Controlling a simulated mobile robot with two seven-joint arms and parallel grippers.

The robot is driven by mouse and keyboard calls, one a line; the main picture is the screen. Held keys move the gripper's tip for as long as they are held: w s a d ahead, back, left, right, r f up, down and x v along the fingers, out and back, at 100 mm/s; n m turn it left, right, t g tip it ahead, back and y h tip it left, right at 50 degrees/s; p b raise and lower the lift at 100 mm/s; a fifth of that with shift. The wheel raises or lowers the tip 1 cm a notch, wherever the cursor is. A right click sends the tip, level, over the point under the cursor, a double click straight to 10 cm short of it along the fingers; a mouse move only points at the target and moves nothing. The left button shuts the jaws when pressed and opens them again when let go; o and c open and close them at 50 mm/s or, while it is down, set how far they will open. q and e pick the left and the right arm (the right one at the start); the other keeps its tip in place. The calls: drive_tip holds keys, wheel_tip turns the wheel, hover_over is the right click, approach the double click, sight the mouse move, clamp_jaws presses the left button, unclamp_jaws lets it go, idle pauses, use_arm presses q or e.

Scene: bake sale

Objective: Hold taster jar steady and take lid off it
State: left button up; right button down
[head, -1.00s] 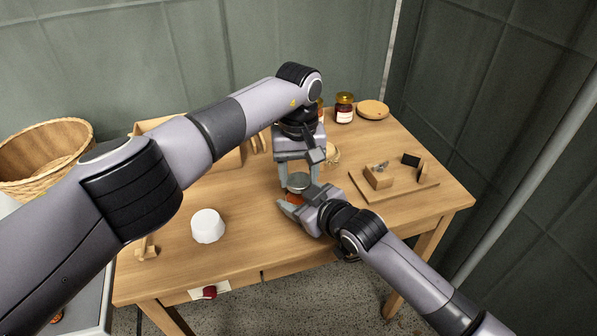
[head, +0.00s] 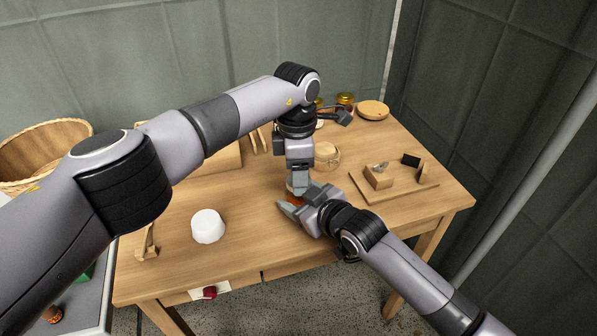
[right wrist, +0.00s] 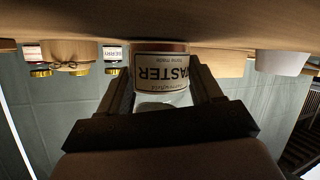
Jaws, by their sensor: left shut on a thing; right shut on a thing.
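The taster jar (head: 295,199) stands near the front middle of the wooden table, mostly hidden by my grippers in the head view. Its "TASTER" label (right wrist: 161,70) shows upside down in the right wrist view. My right gripper (head: 303,200) is shut on the jar's body from the front right, a finger on each side. My left gripper (head: 299,184) points down from above and is shut on the jar's lid, which is largely hidden behind its fingers. I cannot tell whether the lid is loose on the jar.
A white round container (head: 208,227) stands to the left. A wooden board (head: 398,191) with small blocks lies to the right, and a round tied box (head: 327,155) stands behind the grippers.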

use_arm(q)
drive_tip(key=n, duration=0.7)
drive_tip(key=o, duration=1.2)
drive_tip(key=shift+c, duration=0.2)
drive_tip(key=shift+s, duration=0.1)
drive_tip(key=shift+d, duration=0.15)
